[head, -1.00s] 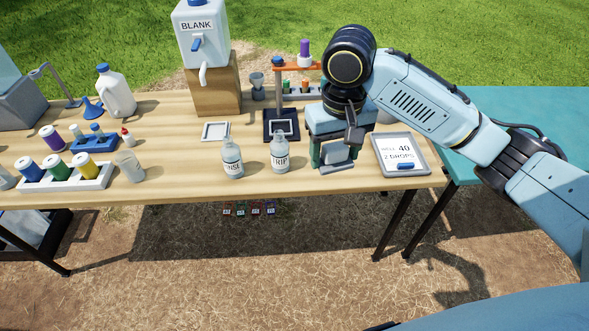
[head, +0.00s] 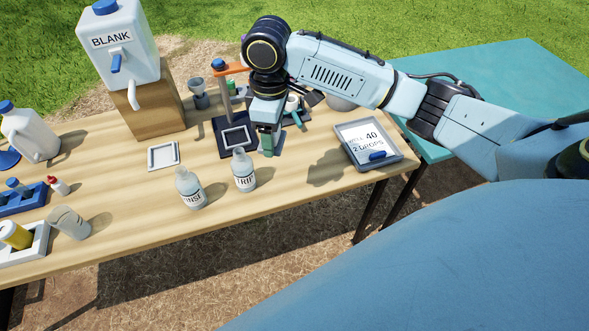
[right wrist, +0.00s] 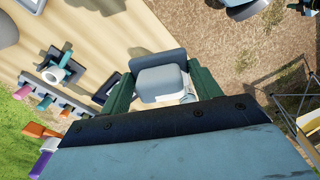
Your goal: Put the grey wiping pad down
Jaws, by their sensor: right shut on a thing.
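My right gripper (head: 268,143) is over the table, between the labelled bottles and the grey tray, near the dark stand base. In the right wrist view, its green fingers (right wrist: 162,92) are shut on the grey wiping pad (right wrist: 160,82), a block with a darker upright back part. The pad is held with the wooden table partly below it; I cannot tell whether it touches anything. In the head view the pad is mostly hidden by the gripper and wrist. My left gripper is not in view.
Two labelled bottles (head: 190,189) (head: 244,172) stand left of the gripper. A white square frame (head: 163,155) lies on the table (head: 130,215). A dark stand base (head: 224,142) is close beside the gripper. A grey tray (head: 395,160) with a card sits right; bare wood lies between.

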